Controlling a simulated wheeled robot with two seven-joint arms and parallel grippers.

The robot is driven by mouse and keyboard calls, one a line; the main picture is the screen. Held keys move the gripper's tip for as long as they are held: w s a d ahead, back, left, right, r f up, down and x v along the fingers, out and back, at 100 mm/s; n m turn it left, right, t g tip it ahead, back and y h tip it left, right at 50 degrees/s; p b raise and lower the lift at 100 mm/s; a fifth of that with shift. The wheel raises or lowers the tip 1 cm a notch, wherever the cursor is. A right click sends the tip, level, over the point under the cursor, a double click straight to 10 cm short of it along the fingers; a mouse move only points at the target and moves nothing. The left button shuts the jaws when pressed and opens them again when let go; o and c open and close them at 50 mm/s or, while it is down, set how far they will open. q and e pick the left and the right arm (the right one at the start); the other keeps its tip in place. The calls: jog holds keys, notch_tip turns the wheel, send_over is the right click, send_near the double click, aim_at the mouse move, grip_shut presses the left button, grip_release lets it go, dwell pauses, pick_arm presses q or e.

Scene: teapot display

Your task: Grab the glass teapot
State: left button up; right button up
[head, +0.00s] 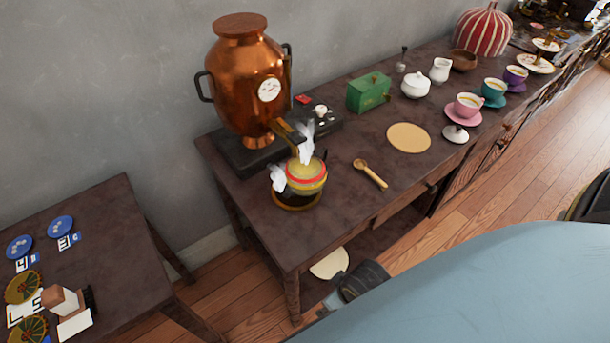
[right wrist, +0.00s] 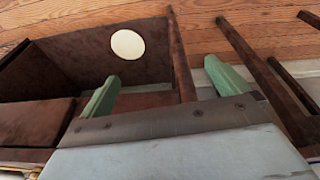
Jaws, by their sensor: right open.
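The glass teapot (head: 306,178) appears to be the round vessel with yellowish contents, a red band and pale translucent parts. It stands on a dark round base (head: 297,201) at the left end of the long dark table, below the copper urn's spout. My right gripper shows in the right wrist view (right wrist: 163,90) with its two green fingers wide apart and nothing between them. The teapot is not in that view. In the head view my right arm comes in at the lower right, below the tabletop; its fingers are not clear there. My left gripper is not in view.
A copper urn (head: 248,80) stands behind the teapot. A wooden spoon (head: 370,173), tan round mat (head: 408,138), green box (head: 369,92) and several cups stand to the right. A pale disc (head: 330,262) lies low under the table. A smaller table (head: 110,240) is at the left.

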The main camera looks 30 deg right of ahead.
notch_tip(320, 180, up, 10)
jog(key=w+d+m+t, duration=0.1)
jog(key=w+m+t, duration=0.1)
jog(key=m+t+h, duration=0.2)
jog(key=m+t, duration=0.4)
jog(key=t, duration=0.3)
send_near(314, 182)
jog(key=w, duration=0.2)
jog(key=x, duration=0.7)
jog(key=shift+d+f+b, duration=0.2)
jog(key=shift+f+b, duration=0.15)
jog(key=shift+b, duration=0.05)
jog(key=shift+w+f, duration=0.15)
jog(key=shift+w, duration=0.25)
jog(key=x, duration=0.2)
jog(key=b+x, duration=0.1)
jog(key=x, duration=0.1)
jog(key=shift+w+a+f, duration=0.1)
jog(key=shift+f, duration=0.25)
jog(key=shift+w+f, duration=0.15)
jog(key=shift+w, duration=0.15)
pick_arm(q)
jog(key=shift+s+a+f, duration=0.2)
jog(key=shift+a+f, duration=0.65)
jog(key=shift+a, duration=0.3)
